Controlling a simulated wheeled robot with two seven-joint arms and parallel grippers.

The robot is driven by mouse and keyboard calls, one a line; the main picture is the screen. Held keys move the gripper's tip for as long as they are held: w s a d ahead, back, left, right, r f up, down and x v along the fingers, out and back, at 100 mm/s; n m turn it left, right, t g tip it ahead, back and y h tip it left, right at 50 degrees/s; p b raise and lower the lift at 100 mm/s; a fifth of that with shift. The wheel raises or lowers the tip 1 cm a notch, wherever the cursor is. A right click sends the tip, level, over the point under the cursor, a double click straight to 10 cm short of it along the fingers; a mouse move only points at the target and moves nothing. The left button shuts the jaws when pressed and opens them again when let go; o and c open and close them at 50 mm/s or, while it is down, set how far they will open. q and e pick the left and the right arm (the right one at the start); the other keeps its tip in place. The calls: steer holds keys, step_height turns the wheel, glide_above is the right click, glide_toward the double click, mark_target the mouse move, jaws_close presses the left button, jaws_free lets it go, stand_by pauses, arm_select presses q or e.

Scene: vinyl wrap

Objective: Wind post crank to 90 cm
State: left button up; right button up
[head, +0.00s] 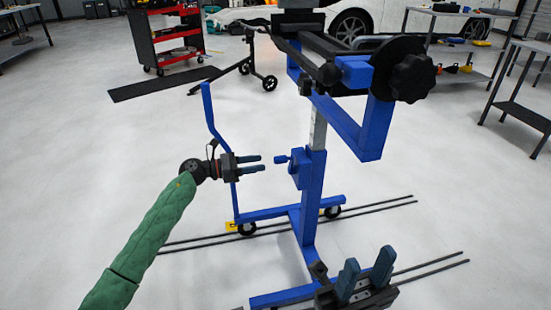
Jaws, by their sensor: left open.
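The blue post (313,195) stands upright on a wheeled blue base. A silver inner section (318,130) shows above its collar, with marks too small to read. The crank (282,159) sticks out to the left of a blue housing (299,170) on the post. My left gripper (262,164) is open and empty just left of the crank, its fingers pointing at it with a small gap between. My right gripper (366,265) is low in front, right of the post's foot. Its two fingers stand apart with nothing between them.
A blue upright bar (212,125) stands near my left wrist. The post carries a blue frame with a black knob (411,78) overhead. Dark rails (385,204) lie on the floor. A red tool cart (168,40) and a workbench (470,45) are farther back.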

mark_target(276, 160)
arm_select(q)
steer(key=shift+x, duration=3.6)
jaws_close()
